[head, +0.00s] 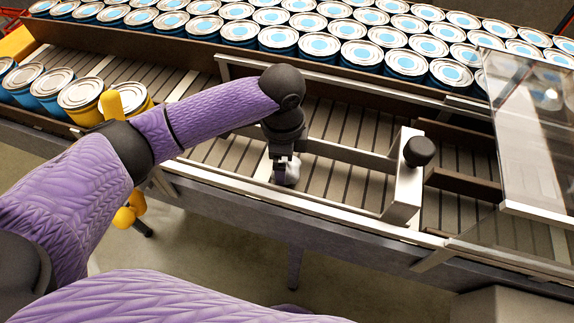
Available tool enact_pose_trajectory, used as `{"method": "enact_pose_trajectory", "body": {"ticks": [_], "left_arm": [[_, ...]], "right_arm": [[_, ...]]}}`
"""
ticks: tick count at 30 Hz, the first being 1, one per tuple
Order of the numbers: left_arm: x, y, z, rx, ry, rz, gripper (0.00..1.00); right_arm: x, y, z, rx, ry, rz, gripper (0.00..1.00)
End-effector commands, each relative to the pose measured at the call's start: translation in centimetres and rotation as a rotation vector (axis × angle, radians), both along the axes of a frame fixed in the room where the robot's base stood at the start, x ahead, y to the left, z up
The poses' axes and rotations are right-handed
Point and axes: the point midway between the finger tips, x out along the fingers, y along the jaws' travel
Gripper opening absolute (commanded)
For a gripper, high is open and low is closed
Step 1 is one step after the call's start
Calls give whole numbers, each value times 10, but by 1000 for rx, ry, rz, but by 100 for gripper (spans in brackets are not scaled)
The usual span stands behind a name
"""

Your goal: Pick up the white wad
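The white wad (293,174) is a small, crumpled, pale lump low on the roller conveyor, near its front rail. My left arm reaches in from the left, and its gripper (283,172) points down at the wad. The gripper's dark fingers overlap the wad's left side in this view. The fingers are small and partly hidden, so I cannot tell whether they are open, touching the wad or shut on it. My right gripper is not in view.
Metal guide rails (345,152) cross the rollers. A metal block with a black knob (419,151) stands to the right, beside a clear panel (533,120). Rows of blue-and-white cans (278,39) fill the back. More cans (52,87) stand at left. Bare rollers (340,183) lie right of the gripper.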

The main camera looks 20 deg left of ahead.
Motion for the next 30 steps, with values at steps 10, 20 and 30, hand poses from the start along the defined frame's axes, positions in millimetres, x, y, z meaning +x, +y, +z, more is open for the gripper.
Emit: {"method": "enact_pose_trajectory", "body": {"ticks": [10, 20, 30], "left_arm": [[1, 1, -37, 1, -1, -1, 100], [1, 1, -37, 1, -1, 0, 49], [1, 1, -32, 0, -2, 0, 29]], "right_arm": [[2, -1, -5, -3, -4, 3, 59], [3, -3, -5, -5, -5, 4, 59], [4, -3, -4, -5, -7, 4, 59]]}}
